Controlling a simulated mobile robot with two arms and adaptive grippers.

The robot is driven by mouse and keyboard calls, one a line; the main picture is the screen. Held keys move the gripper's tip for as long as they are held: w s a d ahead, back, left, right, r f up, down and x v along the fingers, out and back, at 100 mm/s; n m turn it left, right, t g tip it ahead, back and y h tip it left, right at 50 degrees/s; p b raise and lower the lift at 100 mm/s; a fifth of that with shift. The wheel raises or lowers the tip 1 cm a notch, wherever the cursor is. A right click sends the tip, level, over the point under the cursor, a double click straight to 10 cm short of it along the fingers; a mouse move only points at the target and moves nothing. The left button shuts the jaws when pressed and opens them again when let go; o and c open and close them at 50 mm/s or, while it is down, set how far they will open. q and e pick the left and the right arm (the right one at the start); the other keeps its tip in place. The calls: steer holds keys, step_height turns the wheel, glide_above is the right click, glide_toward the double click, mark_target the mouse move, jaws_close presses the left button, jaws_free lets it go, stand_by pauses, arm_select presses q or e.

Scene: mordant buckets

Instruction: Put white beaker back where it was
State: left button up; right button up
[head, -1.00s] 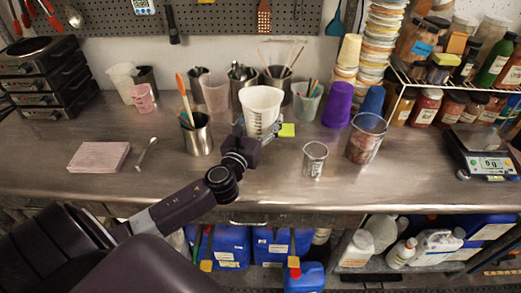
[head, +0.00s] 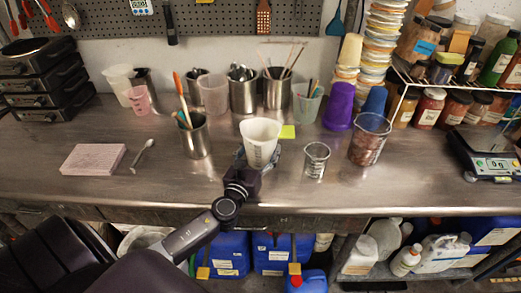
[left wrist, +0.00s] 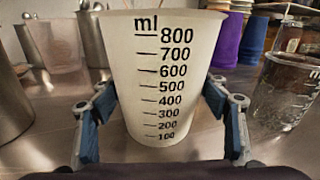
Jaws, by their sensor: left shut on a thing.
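The white beaker (head: 261,140) is a tapered plastic cup with black ml marks. It is upright at the middle of the steel counter, near the front. In the left wrist view the beaker (left wrist: 165,75) fills the middle, with a finger on each side. My left gripper (head: 258,158) is shut on it, low on its sides. Its blue-padded fingers also show in the left wrist view (left wrist: 160,125). The beaker's base looks at or very close to the counter; I cannot tell whether it touches. My right gripper is not in view.
A steel cup with tools (head: 195,138) stands to the left. A pink pad (head: 93,160) lies farther left.

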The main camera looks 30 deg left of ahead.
arm_select(q)
steer(key=shift+r, duration=0.1)
steer(key=o, duration=1.7)
steer(key=shift+f, duration=0.2)
steer(key=shift+o, duration=0.2)
steer(key=shift+r, duration=0.1)
steer(key=shift+s+r, duration=0.1)
steer(key=b+v, duration=0.2)
steer(key=v, duration=0.9)
steer(key=shift+d, duration=0.1)
steer(key=shift+s+d, duration=0.1)
steer(key=shift+s, duration=0.35)
